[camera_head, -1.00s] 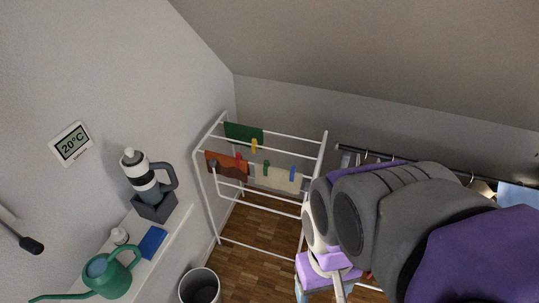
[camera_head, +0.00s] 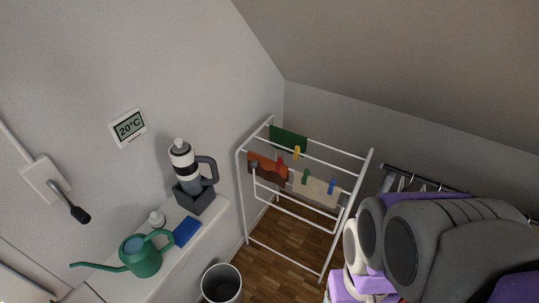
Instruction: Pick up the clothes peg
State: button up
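Several small clothes pegs are clipped on cloths on the white drying rack (camera_head: 247,195). A yellow peg (camera_head: 296,153) is on the green cloth (camera_head: 289,138). A red peg (camera_head: 279,163) is on the orange-brown cloth (camera_head: 261,170). A green peg (camera_head: 305,177) and a blue peg (camera_head: 331,187) are on the cream cloth (camera_head: 318,191). My arm fills the lower right, well to the right of the pegs. My gripper's fingers cannot be made out, so its opening is unclear.
A white shelf (camera_head: 185,259) along the left wall holds a green watering can (camera_head: 142,258), a blue block (camera_head: 187,231) and a grey-and-white handheld device (camera_head: 186,165). A bin (camera_head: 221,284) stands on the wooden floor. A clothes rail (camera_head: 420,178) is behind my arm. Bare floor shows under the rack.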

aim_at(298, 150)
jog(key=i+j+z, duration=0.65)
jog(key=i+j, duration=0.1)
